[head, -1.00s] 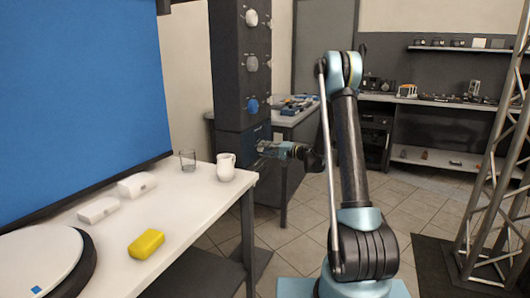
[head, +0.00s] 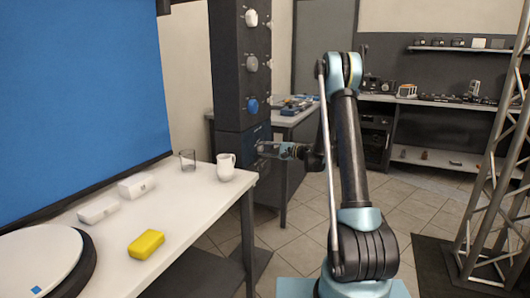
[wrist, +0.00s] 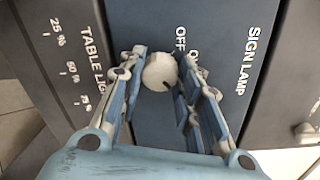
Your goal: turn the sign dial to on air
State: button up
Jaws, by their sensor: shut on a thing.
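The sign dial is a round, off-white knob (wrist: 159,71) with a small dark mark on its lower right, set on a dark blue panel (wrist: 150,120) lettered SIGN LAMP. The words OFF and ON show beside the knob, the ON word partly hidden by a finger. My gripper (wrist: 162,62) is shut on the knob, one finger on each side. In the head view my gripper (head: 268,148) reaches the lower front of the dark column (head: 228,95), and the dial there is too small to make out clearly.
A TABLE LIGHT scale (wrist: 65,60) lies left of the dial panel. Above my gripper, the column carries white (head: 251,18), grey (head: 252,64) and blue (head: 252,105) knobs. A white table (head: 190,205) with a mug (head: 225,168), glass (head: 188,160) and yellow block (head: 146,244) stands left.

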jog(key=shift+f, duration=0.1)
jog(key=o, duration=1)
jog(key=shift+o, duration=0.2)
jog(key=v, duration=1.2)
